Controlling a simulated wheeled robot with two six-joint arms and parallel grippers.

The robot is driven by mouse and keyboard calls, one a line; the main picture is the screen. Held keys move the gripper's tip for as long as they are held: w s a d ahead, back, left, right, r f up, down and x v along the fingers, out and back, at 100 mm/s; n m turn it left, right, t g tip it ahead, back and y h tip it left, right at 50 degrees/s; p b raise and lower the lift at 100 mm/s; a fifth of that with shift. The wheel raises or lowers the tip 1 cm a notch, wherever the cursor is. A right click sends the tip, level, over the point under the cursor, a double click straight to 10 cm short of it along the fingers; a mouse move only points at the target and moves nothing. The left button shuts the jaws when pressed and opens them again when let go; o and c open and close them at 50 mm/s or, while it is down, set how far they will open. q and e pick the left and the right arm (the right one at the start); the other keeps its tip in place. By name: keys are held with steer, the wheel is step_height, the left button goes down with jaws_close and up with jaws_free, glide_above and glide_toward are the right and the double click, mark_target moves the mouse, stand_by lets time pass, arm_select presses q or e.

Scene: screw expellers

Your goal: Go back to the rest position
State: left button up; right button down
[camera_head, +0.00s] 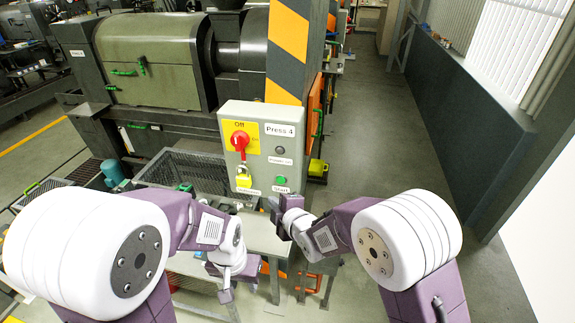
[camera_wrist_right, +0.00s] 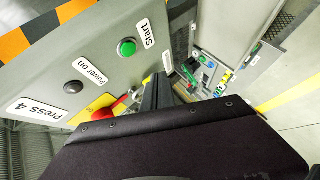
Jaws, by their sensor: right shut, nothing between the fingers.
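My right gripper (camera_head: 272,207) is shut and empty, just below the lower right corner of the grey Press 4 control box (camera_head: 262,118). In the right wrist view its dark fingers (camera_wrist_right: 163,92) are together in front of the box face, close to the green Start button (camera_wrist_right: 127,47); I cannot tell whether they touch anything. My left gripper (camera_head: 226,293) hangs lower, pointing down over the table area; its fingers are too small to read. The box carries a red rotary switch (camera_head: 240,140) on a yellow Off plate, a dark Power on button (camera_head: 280,150) and a yellow padlock (camera_head: 243,180).
A large green press (camera_head: 150,65) stands behind and left of the box. A striped orange and grey post (camera_head: 287,45) rises behind it. A grey table (camera_head: 262,238) is below my arms. Open floor (camera_head: 365,130) runs along the right, bounded by a dark low wall (camera_head: 470,110).

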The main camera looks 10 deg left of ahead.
steer(key=w+d+r+m+t+h+b, duration=0.1)
steer(key=w+d+r+m+b, duration=0.15)
steer(key=d, duration=0.35)
steer(key=w+d+r+m+t+h+b, duration=0.1)
steer(key=w+d+t+h, duration=0.1)
steer(key=w+d, duration=0.35)
steer(key=s+d+f+m+g+h+b, duration=0.1)
steer(key=s+d+f+m+h, duration=0.15)
steer(key=d, duration=0.55)
steer(key=s+d+f+m+g+h, duration=0.1)
steer(key=s+d+f+m+g, duration=0.2)
steer(key=d, duration=0.5)
steer(key=s+d+f+m+g, duration=0.1)
steer(key=s+f+m+g, duration=0.1)
steer(key=s, duration=0.6)
steer(key=s+d+f+m+g+h, duration=0.1)
steer(key=s+d+f+m+g, duration=0.1)
steer(key=s+m, duration=0.4)
steer(key=s+d+f+m+g, duration=0.1)
steer(key=s+f+m+g, duration=0.3)
steer(key=s, duration=0.5)
step_height(320, 180, down, 2)
steer(key=shift+s+d+m+b, duration=0.3)
steer(key=shift+d+m+b, duration=0.1)
steer(key=shift+m, duration=0.2)
